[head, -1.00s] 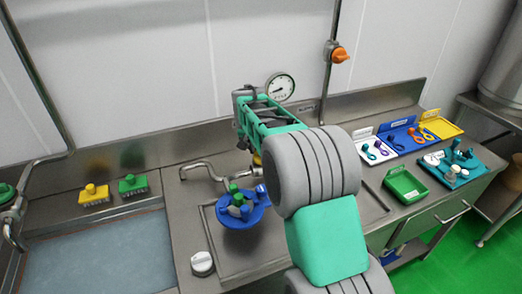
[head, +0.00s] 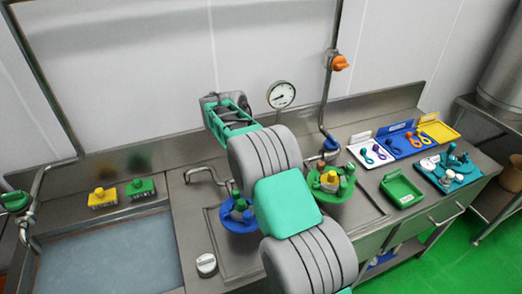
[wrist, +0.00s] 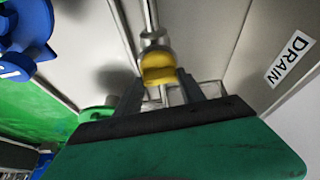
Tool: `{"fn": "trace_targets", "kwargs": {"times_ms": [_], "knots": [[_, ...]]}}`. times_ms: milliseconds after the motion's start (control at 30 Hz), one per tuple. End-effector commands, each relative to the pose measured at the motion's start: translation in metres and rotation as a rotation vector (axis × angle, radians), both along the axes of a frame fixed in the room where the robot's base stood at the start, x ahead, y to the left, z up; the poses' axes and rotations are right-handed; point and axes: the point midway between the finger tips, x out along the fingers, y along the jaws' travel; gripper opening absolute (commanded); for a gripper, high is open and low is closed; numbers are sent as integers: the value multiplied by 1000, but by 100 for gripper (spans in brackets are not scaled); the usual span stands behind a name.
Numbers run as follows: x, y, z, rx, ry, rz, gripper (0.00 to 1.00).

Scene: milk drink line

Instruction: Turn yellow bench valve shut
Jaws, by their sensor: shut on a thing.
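The yellow valve (wrist: 157,66) sits on a metal pipe in the upper middle of the wrist view. My gripper (wrist: 160,82) has its dark fingers on either side of the yellow handle and is shut on it. How far the valve is turned is unclear. In the head view my arm covers the valve and the fingertips.
A blue round fitting (head: 240,222) and a green one with a yellow centre (head: 331,182) flank my arm. An orange valve (head: 340,62) is on the wall pipe beside a gauge (head: 281,95). A green tray (head: 401,189) lies right. A DRAIN label (wrist: 290,61) shows.

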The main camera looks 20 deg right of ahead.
Motion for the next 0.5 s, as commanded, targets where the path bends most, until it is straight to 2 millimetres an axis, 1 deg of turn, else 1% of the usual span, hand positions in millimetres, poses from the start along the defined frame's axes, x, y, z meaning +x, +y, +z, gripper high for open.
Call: {"fn": "trace_targets", "kwargs": {"times_ms": [33,200,500], "knots": [[1,0,3,0,0,-21,6],[1,0,2,0,0,-76,6],[1,0,0,0,-1,-101,6]]}}
